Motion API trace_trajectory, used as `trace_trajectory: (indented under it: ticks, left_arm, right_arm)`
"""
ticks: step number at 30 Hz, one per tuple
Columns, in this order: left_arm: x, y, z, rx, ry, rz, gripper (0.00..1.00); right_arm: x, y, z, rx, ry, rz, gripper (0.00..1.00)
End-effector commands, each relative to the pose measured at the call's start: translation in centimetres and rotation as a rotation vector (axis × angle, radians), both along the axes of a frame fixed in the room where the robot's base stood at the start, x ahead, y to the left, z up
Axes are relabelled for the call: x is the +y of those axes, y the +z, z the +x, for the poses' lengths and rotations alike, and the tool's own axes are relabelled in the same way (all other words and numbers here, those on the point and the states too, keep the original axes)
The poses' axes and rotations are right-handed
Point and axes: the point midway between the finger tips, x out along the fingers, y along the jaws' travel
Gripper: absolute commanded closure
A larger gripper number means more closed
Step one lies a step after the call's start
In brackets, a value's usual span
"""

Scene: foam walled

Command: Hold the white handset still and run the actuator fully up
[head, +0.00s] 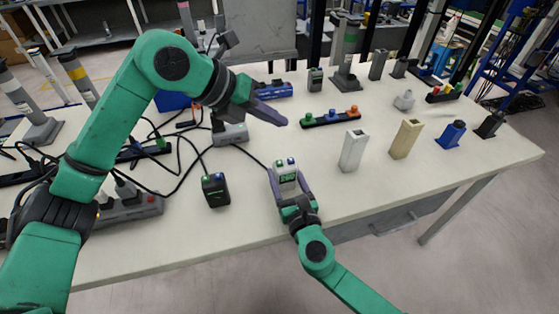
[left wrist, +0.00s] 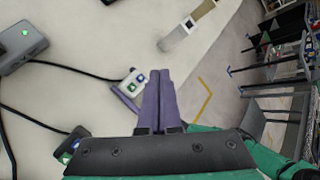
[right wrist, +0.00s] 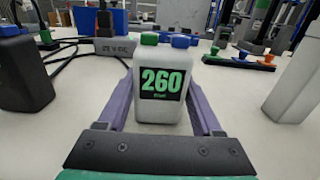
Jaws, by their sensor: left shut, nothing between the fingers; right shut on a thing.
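The white handset (head: 285,172) stands upright near the front edge of the table. It has a green and a blue button on top, and its display reads 260 in the right wrist view (right wrist: 161,84). My right gripper (head: 287,188) is shut on the handset, with one finger on each side. My left gripper (head: 279,121) is shut and empty, raised above the table behind the handset. In the left wrist view its purple fingers (left wrist: 159,86) are together, with the handset (left wrist: 132,82) beside and below them. Several column-like actuators stand around; I cannot tell which one the handset drives.
A black handset (head: 216,190) stands left of the white one. A grey power box (head: 230,134) with cables sits behind. A white post (head: 353,150) and a beige post (head: 405,139) stand to the right. A grey column (head: 347,58) on a base stands at the back. Cables cross the left side.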

Motion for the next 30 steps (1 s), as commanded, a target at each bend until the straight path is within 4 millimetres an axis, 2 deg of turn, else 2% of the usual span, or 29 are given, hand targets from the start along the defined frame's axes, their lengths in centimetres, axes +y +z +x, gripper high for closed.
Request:
trace_trajectory:
  ticks: [5, 19, 24, 30]
  left_arm:
    - [0.0, -1.1, 0.0, 0.003, -0.001, 0.001, 1.0]
    - [0.0, -7.7, 0.0, 0.003, -0.002, 0.002, 1.0]
    - [0.0, -8.8, 0.0, 0.0, -0.002, 0.002, 1.0]
    - [0.0, -8.8, 0.0, -0.001, -0.002, 0.002, 1.0]
  right_arm:
    - [0.0, -0.1, 0.0, 0.001, 0.0, 0.0, 0.96]
    - [0.0, -0.1, 0.0, 0.001, 0.0, 0.0, 0.96]
    - [0.0, 0.0, 0.0, 0.001, 0.0, 0.0, 0.96]
    - [0.0, 0.0, 0.0, 0.001, 0.0, 0.0, 0.96]
